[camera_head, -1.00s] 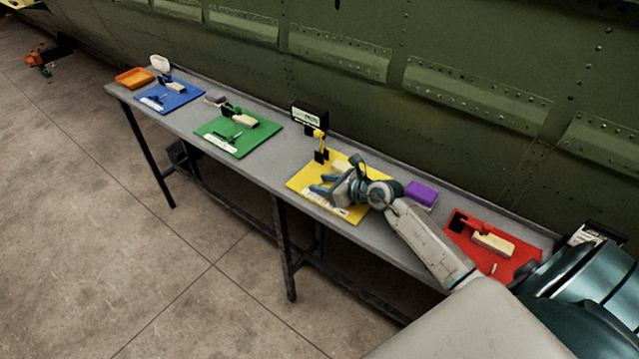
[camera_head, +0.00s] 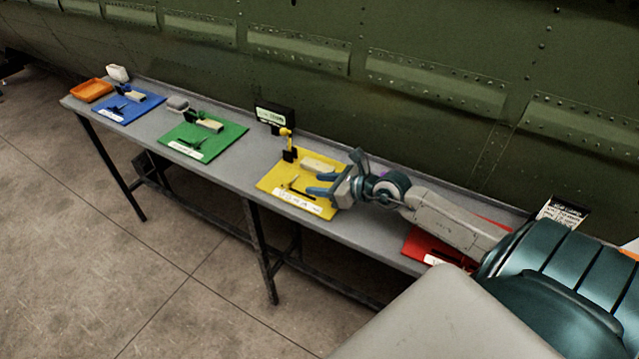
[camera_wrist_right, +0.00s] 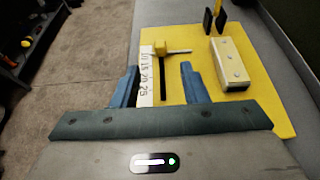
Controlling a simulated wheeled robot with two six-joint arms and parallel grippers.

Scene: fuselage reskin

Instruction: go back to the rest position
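My right gripper (camera_head: 316,184) is over the right part of the yellow mat (camera_head: 268,184) on the long grey table. In the right wrist view its two blue fingers (camera_wrist_right: 160,86) stand wide apart with nothing held between them. A cream block (camera_wrist_right: 231,62) lies to the right on the mat. My left gripper is out of view.
The grey table (camera_head: 232,178) runs along the green riveted fuselage (camera_head: 420,60). Green (camera_head: 225,136) and blue (camera_head: 145,99) mats, an orange tray (camera_head: 91,90) and a black display (camera_head: 274,116) stand to the left. A red mat (camera_head: 425,246) is partly behind my arm. Floor in front is clear.

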